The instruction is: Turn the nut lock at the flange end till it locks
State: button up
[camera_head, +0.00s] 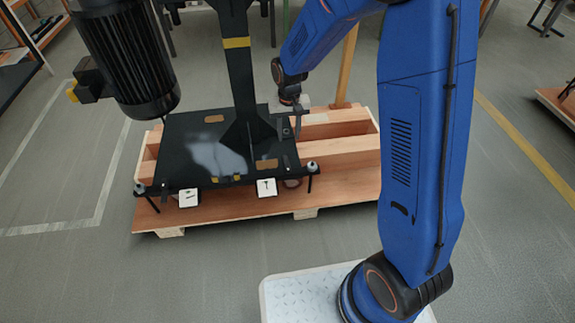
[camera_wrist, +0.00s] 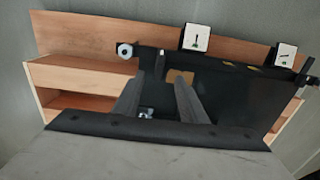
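A black base plate (camera_head: 220,150) of the screw feeder lies on a wooden pallet. A pale nut (camera_head: 311,165) sits at its near right corner, and it also shows in the wrist view (camera_wrist: 125,50). Another nut (camera_head: 140,188) is at the near left corner. A small light metal part (camera_wrist: 146,112) shows low between my fingers in the wrist view; I cannot tell which of these is the nut lock. My gripper (camera_wrist: 156,82) is open, its two fingers apart over the plate edge. In the head view my gripper (camera_head: 296,120) is small, right of the black post, partly unclear.
A black motor (camera_head: 125,55) and a black post (camera_head: 238,70) with a yellow band rise above the plate. Two white cards (camera_head: 188,197) (camera_head: 267,187) are at the near edge. The wooden pallet (camera_head: 345,185) extends right. The grey floor around it is clear.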

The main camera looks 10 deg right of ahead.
aim_at(287, 167)
jog(key=f, duration=1.8)
jog(key=shift+w+a+f, duration=0.2)
grip_shut()
